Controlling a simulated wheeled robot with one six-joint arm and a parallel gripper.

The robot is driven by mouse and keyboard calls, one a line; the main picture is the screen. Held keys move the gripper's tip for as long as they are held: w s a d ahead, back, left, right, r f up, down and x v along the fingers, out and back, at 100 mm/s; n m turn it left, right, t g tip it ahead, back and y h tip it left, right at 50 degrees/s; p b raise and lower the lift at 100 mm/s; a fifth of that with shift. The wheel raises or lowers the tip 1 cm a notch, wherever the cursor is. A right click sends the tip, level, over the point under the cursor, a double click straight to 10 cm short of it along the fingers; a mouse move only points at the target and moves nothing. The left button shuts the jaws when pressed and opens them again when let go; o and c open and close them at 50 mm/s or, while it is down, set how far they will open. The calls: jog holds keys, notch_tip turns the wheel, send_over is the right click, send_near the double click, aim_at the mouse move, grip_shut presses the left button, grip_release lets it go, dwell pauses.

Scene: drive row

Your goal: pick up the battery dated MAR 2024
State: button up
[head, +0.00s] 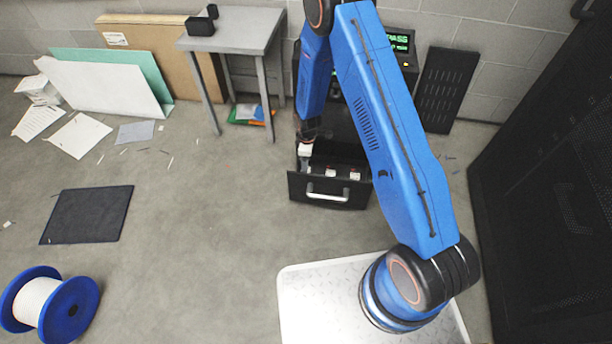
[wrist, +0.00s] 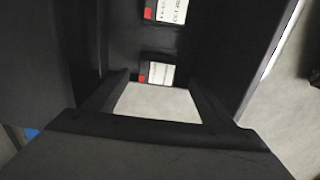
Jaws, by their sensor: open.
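Batteries with white labels lie in an open black drawer (head: 298,190), seen below the arm in the head view. Two label tops show there, one battery (head: 330,173) near the middle and another (head: 355,174) at right. My gripper (head: 307,140) is at the drawer's left rear, open, beside a white block (head: 305,150). In the wrist view, my open fingers (wrist: 160,88) point toward two batteries with red-and-white labels, a nearer one (wrist: 158,73) and a farther one (wrist: 165,11). A pale surface shows between the fingers; I cannot tell what it is. The dates are not readable.
The drawer belongs to a dark cabinet partly hidden by my arm, with a green-lit display (head: 400,41). A grey table (head: 235,38) stands at left, a black rack (head: 550,180) at right. A blue spool (head: 70,310) and dark mat (head: 88,214) lie on the floor.

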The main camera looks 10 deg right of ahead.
jog(key=shift+w+a+f, duration=0.1)
jog(key=shift+w+f, duration=0.05)
jog(key=shift+f, duration=1.8)
jog(key=shift+w+a+f, duration=0.1)
jog(key=shift+w+f, duration=0.05)
jog(key=shift+f, duration=1.8)
grip_shut()
